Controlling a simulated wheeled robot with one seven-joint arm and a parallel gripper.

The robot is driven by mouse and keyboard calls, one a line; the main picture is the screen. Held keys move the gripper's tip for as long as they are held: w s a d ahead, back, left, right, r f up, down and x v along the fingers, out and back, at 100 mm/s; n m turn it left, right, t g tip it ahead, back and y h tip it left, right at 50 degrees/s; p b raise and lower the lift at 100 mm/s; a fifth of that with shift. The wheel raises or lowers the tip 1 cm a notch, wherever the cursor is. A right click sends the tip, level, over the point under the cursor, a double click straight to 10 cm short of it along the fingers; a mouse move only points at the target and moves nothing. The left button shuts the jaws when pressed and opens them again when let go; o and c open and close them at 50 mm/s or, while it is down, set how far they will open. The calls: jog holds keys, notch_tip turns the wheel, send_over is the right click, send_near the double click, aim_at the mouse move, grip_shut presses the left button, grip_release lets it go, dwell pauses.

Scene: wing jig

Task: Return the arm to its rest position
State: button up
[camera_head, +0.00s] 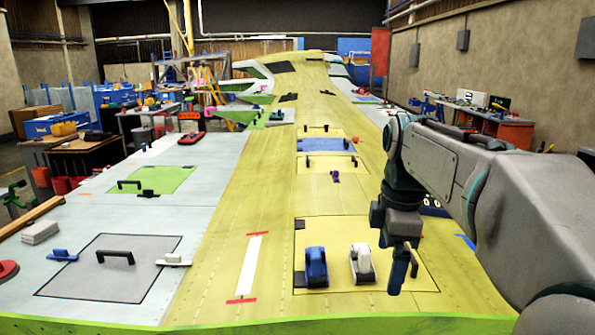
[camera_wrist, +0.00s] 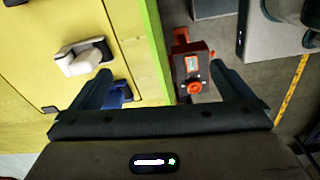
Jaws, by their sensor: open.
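My arm reaches in from the right in the head view, bent over the right side of the wing. My gripper (camera_head: 403,262) hangs down near the wing's right part, to the right of the white tool. In the wrist view my gripper (camera_wrist: 160,90) shows two dark fingers spread wide apart with nothing held between them. Beyond the fingers lie the yellow wing edge with its green strip and the floor below.
On the yellow wing (camera_head: 222,200) stand a blue tool (camera_head: 316,268) and a white tool (camera_head: 362,264). An orange device (camera_wrist: 190,70) shows beyond the wing edge. A grey panel with a black handle (camera_head: 115,257) lies at left. Benches stand behind on both sides.

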jog(key=s+f+m+t, duration=0.3)
jog(key=s+f+m, duration=1)
jog(key=m, duration=0.2)
jog(key=shift+s+a+m, duration=0.25)
jog(key=shift+m, duration=0.15)
jog(key=shift+f, duration=0.1)
